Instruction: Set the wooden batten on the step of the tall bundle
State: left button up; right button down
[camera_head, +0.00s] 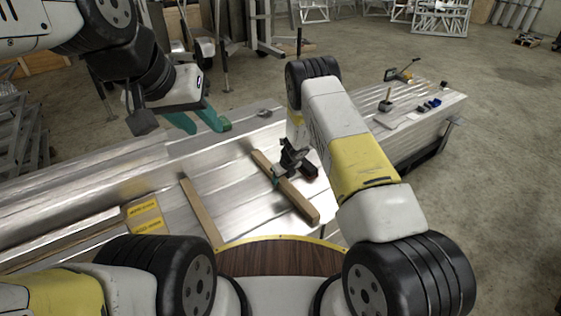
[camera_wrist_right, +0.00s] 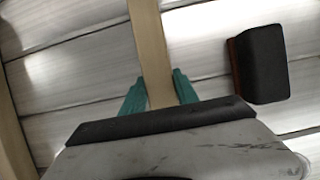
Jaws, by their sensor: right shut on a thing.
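A wooden batten (camera_head: 300,203) lies lengthwise across the shiny aluminium sheets in the middle of the head view. My right gripper (camera_head: 276,179) is shut on it; in the right wrist view the batten (camera_wrist_right: 149,40) passes between the teal fingers (camera_wrist_right: 158,90). I cannot tell whether it rests on the metal or hangs just above it. My left gripper (camera_head: 201,121) is open and empty, over the far edge of the stack. A raised aluminium bundle (camera_head: 185,155) runs along the far side; its step is hard to make out.
A second batten (camera_head: 200,210) lies to the left, near a yellow label (camera_head: 145,215). A dark block with a reddish side (camera_wrist_right: 262,65) lies right of the held batten. Tools (camera_head: 430,104) lie on the right end of the stack. A wood-topped surface (camera_head: 280,258) is in front.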

jog(key=c, duration=0.9)
grip_release()
